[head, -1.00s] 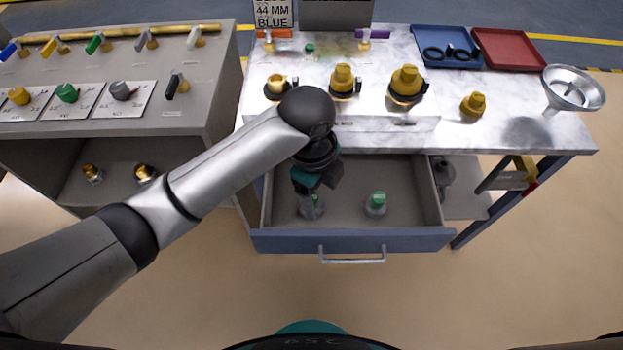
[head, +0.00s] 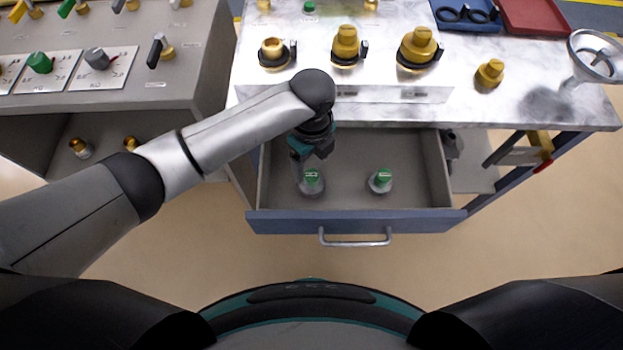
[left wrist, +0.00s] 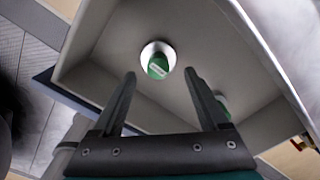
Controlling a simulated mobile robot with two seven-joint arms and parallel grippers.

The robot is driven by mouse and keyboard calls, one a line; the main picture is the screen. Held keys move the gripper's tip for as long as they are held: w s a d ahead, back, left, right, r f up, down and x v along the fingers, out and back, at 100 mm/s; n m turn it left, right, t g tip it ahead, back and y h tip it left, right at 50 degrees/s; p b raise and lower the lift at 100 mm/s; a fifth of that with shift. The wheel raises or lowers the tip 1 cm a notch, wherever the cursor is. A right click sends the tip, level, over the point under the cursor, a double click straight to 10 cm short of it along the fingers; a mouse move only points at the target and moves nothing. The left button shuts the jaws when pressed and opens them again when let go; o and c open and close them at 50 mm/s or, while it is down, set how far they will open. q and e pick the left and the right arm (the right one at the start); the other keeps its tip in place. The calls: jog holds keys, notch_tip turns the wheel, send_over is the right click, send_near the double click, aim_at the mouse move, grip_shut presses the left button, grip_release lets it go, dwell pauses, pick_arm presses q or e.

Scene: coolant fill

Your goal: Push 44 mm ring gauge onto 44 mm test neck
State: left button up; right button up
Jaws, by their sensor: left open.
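Two black rings (head: 466,15), which look like ring gauges, lie in the blue tray (head: 433,22) at the bench's far right. Three brass necks stand in a row on the bench: left (head: 272,52), middle (head: 346,44) and right (head: 418,46), each with black parts around its base. I cannot tell which is the 44 mm neck. My left gripper (head: 308,165) is open and empty over the pulled-out drawer. In the left wrist view its fingertips (left wrist: 160,75) lie on either side of a green-topped piece (left wrist: 158,62). My right gripper is out of view.
The drawer (head: 345,222) holds two green-topped pieces, left (head: 312,183) and right (head: 381,180). A loose brass piece (head: 489,74), a red tray (head: 535,18) and a metal funnel (head: 596,55) are at the right. A panel with valves and knobs (head: 190,85) stands left.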

aim_at(311, 175)
pick_arm(q)
jog(key=shift+f, duration=0.35)
jog(key=f, duration=0.2)
jog(key=f+b, duration=0.1)
jog(key=f, duration=0.1)
jog(key=shift+s+f+b, duration=0.2)
jog(key=shift+f+b, duration=0.05)
jog(key=shift+b, duration=0.05)
jog(key=shift+c, duration=0.2)
jog(key=shift+r, duration=0.1)
grip_shut()
